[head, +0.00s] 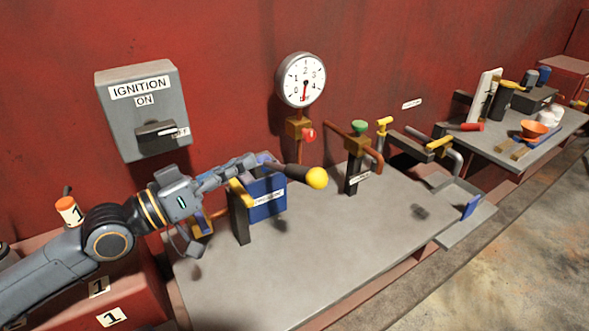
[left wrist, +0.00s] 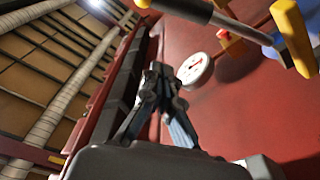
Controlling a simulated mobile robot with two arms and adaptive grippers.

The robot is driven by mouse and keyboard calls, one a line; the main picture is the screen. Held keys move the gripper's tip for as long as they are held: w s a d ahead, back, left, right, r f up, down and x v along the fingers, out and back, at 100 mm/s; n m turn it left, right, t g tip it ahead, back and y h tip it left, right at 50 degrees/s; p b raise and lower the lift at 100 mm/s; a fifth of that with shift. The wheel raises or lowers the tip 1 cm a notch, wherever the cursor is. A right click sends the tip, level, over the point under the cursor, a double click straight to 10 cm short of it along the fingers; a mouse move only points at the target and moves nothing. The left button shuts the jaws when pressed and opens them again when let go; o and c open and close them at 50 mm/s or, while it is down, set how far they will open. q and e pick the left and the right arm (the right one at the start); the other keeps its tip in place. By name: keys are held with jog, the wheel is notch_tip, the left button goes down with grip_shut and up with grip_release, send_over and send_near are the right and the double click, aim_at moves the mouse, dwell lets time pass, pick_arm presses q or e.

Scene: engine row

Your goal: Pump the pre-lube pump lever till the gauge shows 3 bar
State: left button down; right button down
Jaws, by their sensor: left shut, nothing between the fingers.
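The pump lever has a black grip (head: 296,176) with a yellow ball knob (head: 317,178) and points right, slightly downward. It sits above the blue pump body (head: 267,203), whose label is too small to read. The round white gauge (head: 302,79) is on the wall behind, marked 0 to 4; red shows at the lower dial, but I cannot read the needle exactly. My left gripper (head: 250,160) is shut and empty, its tips close by the lever's inner end; contact is unclear. In the left wrist view its fingers (left wrist: 158,75) are together, with the lever (left wrist: 190,10) above and the gauge (left wrist: 195,69) behind.
A grey ignition box (head: 143,112) hangs on the red wall at left. A yellow-topped dark post (head: 240,215) stands beside the pump. The grey bench front (head: 290,285) is clear.

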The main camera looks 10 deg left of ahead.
pick_arm(q)
jog(key=r+p, duration=0.1)
jog(key=p, duration=0.4)
send_over(291, 173)
jog(key=w, duration=0.1)
jog(key=f, duration=0.1)
jog(key=s+f, duration=0.1)
jog(key=shift+f, duration=0.4)
jog(key=shift+s+f, duration=0.4)
jog(key=shift+f, duration=0.1)
jog(key=shift+d, duration=0.1)
jog(key=shift+f, duration=0.1)
